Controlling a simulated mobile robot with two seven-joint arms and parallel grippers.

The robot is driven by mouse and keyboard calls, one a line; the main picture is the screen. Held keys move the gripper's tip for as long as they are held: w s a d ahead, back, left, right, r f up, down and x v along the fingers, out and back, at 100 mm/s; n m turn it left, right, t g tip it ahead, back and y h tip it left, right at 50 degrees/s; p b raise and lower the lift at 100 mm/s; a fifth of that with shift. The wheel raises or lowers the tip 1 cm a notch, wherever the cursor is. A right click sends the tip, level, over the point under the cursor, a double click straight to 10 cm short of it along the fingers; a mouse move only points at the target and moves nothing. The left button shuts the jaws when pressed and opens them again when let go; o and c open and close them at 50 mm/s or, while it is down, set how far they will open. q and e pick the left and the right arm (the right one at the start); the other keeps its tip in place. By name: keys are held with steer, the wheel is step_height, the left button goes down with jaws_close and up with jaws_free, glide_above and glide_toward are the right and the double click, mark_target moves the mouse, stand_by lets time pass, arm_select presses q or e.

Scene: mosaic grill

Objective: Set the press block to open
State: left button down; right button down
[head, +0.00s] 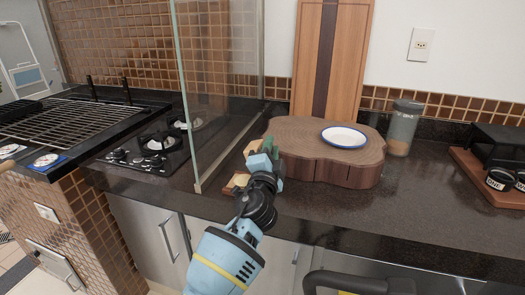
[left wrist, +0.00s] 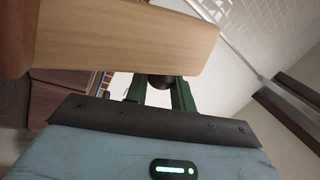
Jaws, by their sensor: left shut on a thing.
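The press block (head: 236,183) is a small light wooden piece on the dark counter, beside the glass panel and left of the wooden slab. My left arm and gripper hide much of it. My left gripper (head: 255,152) is at it, shut. In the left wrist view a pale wooden board (left wrist: 125,40), likely part of the press block, lies close across the top. There the green fingers of my left gripper (left wrist: 160,90) have a dark rounded piece (left wrist: 162,81) between them. The press block's opening angle is hidden. My right gripper is not in view.
A glass panel (head: 222,85) stands close left of my gripper. The wooden slab (head: 328,172) with a white plate (head: 344,137) is close on the right. A jar (head: 403,128) stands farther right. A gas hob (head: 150,152) is left. The front right counter is clear.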

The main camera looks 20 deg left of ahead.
arm_select(q)
steer(key=shift+d+f+m+h+b, duration=0.15)
steer(key=shift+d+m+h, duration=0.2)
steer(key=shift+d+m, duration=0.35)
steer(key=shift+d+f+m+h+b, duration=0.15)
steer(key=shift+d+m+h, duration=0.25)
steer(key=shift+m, duration=0.5)
steer(key=shift+d+r, duration=0.1)
steer(key=c, duration=1.2)
jaws_free()
steer(key=shift+v, duration=3.95)
